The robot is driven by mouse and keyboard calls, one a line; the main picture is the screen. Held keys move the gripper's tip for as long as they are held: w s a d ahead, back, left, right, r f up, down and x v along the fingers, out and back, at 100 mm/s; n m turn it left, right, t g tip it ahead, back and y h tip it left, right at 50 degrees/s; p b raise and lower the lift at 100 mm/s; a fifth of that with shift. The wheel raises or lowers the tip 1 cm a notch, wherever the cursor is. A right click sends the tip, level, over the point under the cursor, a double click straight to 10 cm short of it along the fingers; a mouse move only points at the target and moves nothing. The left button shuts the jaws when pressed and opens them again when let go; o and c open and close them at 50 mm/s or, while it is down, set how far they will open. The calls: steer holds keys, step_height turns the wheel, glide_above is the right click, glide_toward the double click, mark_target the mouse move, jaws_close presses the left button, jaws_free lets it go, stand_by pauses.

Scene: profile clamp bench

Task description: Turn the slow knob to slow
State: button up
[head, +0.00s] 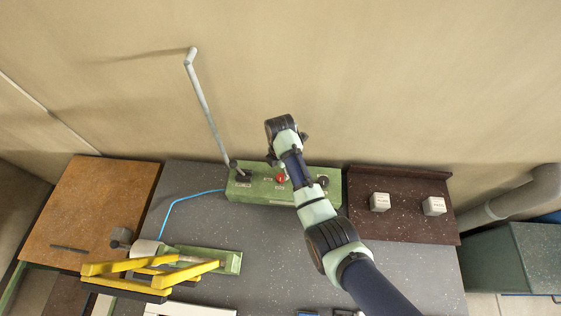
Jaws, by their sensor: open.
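A green control box (255,190) stands at the back of the grey bench top. A dark knob (323,181) sits at its right end, and a red button (281,178) sits near its middle. The small labels on the box are too small to read, so I cannot tell the slow knob or its setting for certain. My arm reaches up from the lower right and crosses over the box, covering part of its top. My gripper (272,158) is open above the back edge of the box, mostly hidden by my wrist. It holds nothing that I can see.
A tall grey lever (206,106) rises from the left end of the box. A yellow-armed clamp (150,266) stands at the left front, with a blue cable (180,199) behind it.

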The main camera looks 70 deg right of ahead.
mark_target(281, 177)
step_height(281, 177, up, 6)
steer(key=shift+f, duration=0.15)
stand_by(0.6)
steer(key=w+a+r+m+t+h+p, duration=0.1)
steer(key=w+a+r+m+t+p, duration=0.15)
steer(key=w+a+r, duration=0.6)
steer(key=w+a+r+m+t+h+p, duration=0.2)
steer(key=w+a+r+m+t, duration=0.25)
steer(key=a, duration=0.65)
steer(key=s+a+r+m+t+y+p, duration=0.2)
steer(key=s+a+r+m+t+y, duration=0.1)
steer(key=a+r, duration=1.4)
steer(key=s+a+m+t, duration=0.1)
steer(key=a+m+t, duration=0.1)
steer(key=a, duration=0.1)
steer(key=shift+a+t+p, duration=0.3)
steer(key=shift+t+p, duration=0.05)
steer(key=shift+t, duration=0.05)
steer(key=shift+f, duration=0.1)
